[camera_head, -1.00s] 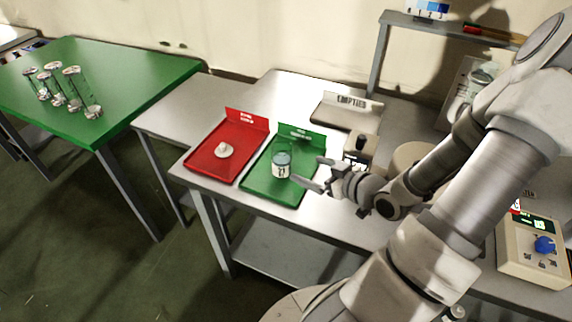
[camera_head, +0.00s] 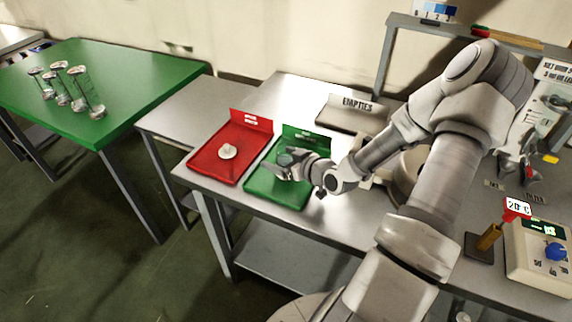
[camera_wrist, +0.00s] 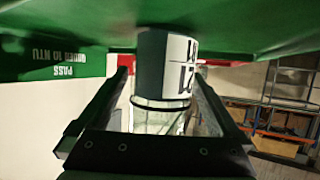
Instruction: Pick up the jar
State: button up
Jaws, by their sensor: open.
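The jar (camera_wrist: 165,62) is a clear cylinder with a white label bearing dark print. In the wrist view it appears inverted, standing against the green tray (camera_head: 277,188). My gripper (camera_wrist: 161,78) is open, with one finger on each side of the jar; I cannot tell whether either finger touches it. In the head view my gripper (camera_head: 284,166) is low over the green tray and hides most of the jar.
A red tray (camera_head: 207,165) with a small white object (camera_head: 228,151) lies to the left. An "EMPTIES" tray (camera_head: 340,118) is behind. Several glass vessels stand on the green table (camera_head: 135,75). A device with a blue knob (camera_head: 545,265) is at right.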

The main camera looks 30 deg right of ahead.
jog(key=shift+w+a+f, duration=0.1)
jog(key=shift+w, duration=0.15)
grip_shut()
dwell(0.3)
jog(key=shift+r+p, duration=0.75)
jog(key=shift+r, duration=3.3)
jog(key=s+a+r, duration=0.1)
jog(key=a+r, duration=0.7)
jog(key=a, duration=0.5)
jog(key=shift+s+a+r+y, duration=0.15)
jog(key=shift+s+r+y, duration=0.1)
jog(key=shift+y, duration=0.05)
